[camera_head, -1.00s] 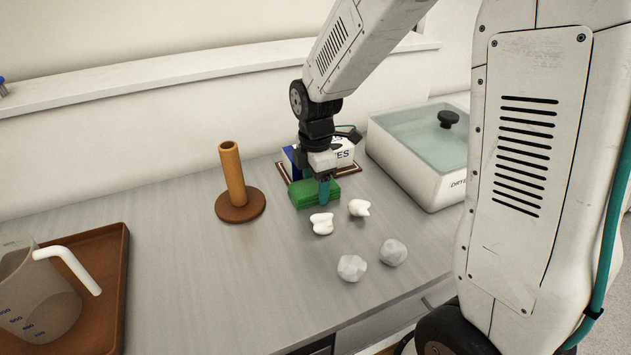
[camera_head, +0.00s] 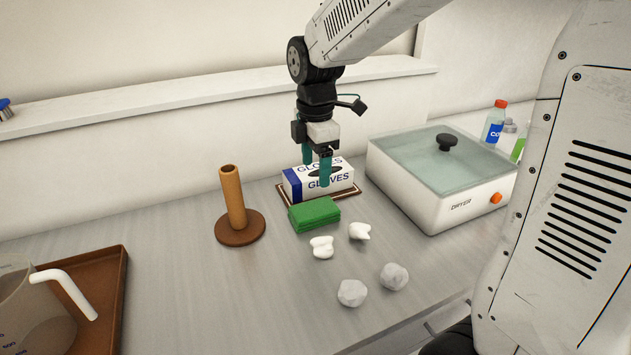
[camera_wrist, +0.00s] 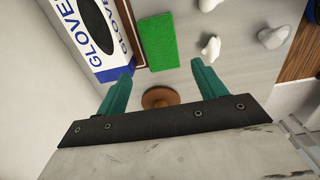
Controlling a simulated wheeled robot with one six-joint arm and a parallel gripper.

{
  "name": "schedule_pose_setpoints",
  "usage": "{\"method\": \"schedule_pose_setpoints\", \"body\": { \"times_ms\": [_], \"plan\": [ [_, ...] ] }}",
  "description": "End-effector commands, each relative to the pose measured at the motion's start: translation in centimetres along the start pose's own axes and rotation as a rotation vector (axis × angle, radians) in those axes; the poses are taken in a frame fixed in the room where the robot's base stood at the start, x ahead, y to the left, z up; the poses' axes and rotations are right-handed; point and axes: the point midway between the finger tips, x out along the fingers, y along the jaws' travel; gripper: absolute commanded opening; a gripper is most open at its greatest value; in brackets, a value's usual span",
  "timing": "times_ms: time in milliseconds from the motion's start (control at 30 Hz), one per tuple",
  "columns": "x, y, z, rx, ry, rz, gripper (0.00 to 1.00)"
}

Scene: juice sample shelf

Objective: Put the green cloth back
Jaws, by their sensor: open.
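The green cloth (camera_head: 314,214) lies folded flat on the grey counter, just in front of the glove box. It also shows in the wrist view (camera_wrist: 157,41), beyond my fingertips. My gripper (camera_head: 316,173) is open and empty, with its two teal fingers pointing down above and behind the cloth, over the glove box area. In the wrist view the fingers (camera_wrist: 162,78) are spread apart with nothing between them. The gripper does not touch the cloth.
The glove box (camera_head: 320,180) stands on a brown-edged mat. A brown post on a round base (camera_head: 233,203) is left; white and grey lumps (camera_head: 352,292) lie in front. A brown tray (camera_head: 102,300) with a jug (camera_head: 30,315) is far left.

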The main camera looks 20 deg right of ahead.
Motion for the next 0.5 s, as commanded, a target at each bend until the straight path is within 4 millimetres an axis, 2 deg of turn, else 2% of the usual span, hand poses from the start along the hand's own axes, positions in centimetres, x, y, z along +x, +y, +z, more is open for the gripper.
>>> {"method": "schedule_pose_setpoints", "body": {
  "times_ms": [267,367,467,500],
  "plan": [
    [-1.3,-0.6,0.1,0.031,0.000,0.003,0.70],
    [-2.5,-2.6,0.5,0.150,0.002,0.015,0.70],
    [-4.2,-6.3,1.1,0.365,0.007,0.033,0.70],
    [-4.8,-8.1,1.3,0.469,0.011,0.042,0.70]
  ]
}}
